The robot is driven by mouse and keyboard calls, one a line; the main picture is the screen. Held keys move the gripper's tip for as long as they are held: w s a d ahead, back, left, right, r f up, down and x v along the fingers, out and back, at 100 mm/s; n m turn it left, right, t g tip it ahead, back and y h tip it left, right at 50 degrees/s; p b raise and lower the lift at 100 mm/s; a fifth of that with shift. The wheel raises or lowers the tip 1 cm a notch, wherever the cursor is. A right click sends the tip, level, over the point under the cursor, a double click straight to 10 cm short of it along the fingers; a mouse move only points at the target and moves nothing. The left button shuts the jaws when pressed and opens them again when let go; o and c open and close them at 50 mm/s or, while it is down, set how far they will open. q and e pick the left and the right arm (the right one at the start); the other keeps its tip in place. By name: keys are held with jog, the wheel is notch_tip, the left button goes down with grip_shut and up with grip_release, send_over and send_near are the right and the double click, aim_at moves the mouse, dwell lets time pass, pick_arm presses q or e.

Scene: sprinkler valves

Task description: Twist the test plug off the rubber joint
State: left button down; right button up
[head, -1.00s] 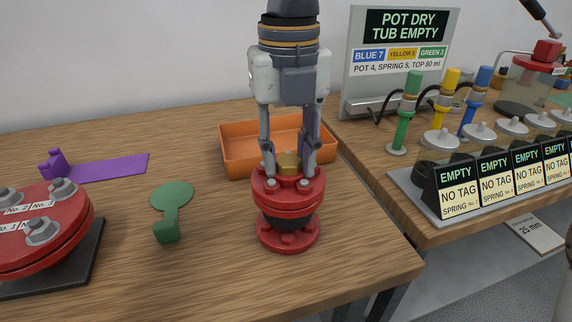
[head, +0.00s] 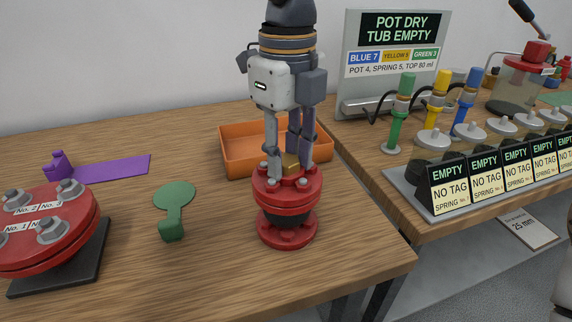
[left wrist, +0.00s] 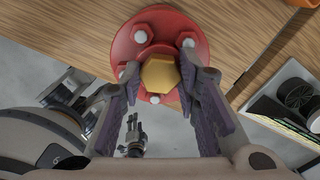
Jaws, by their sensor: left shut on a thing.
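The brass hex test plug (head: 291,163) sits in the top red flange of the rubber joint (head: 287,218), a black body between two red bolted flanges standing upright near the table's front right. My left gripper (head: 291,155) points straight down over it, with its fingers on either side of the plug, shut on it. In the left wrist view the plug (left wrist: 160,74) shows as a gold hexagon between the fingertips (left wrist: 163,80); the red flange (left wrist: 140,45) lies behind it. A small distant gripper (left wrist: 134,135), likely my right one, shows there; its jaw state is unclear.
An orange tray (head: 236,163) stands just behind the joint. A green tool (head: 173,208), a purple tool (head: 110,169) and a red bolted disc (head: 50,232) lie to the left.

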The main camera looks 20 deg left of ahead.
pick_arm(q)
jog(key=n, duration=0.8)
jog(key=shift+r, duration=3.1)
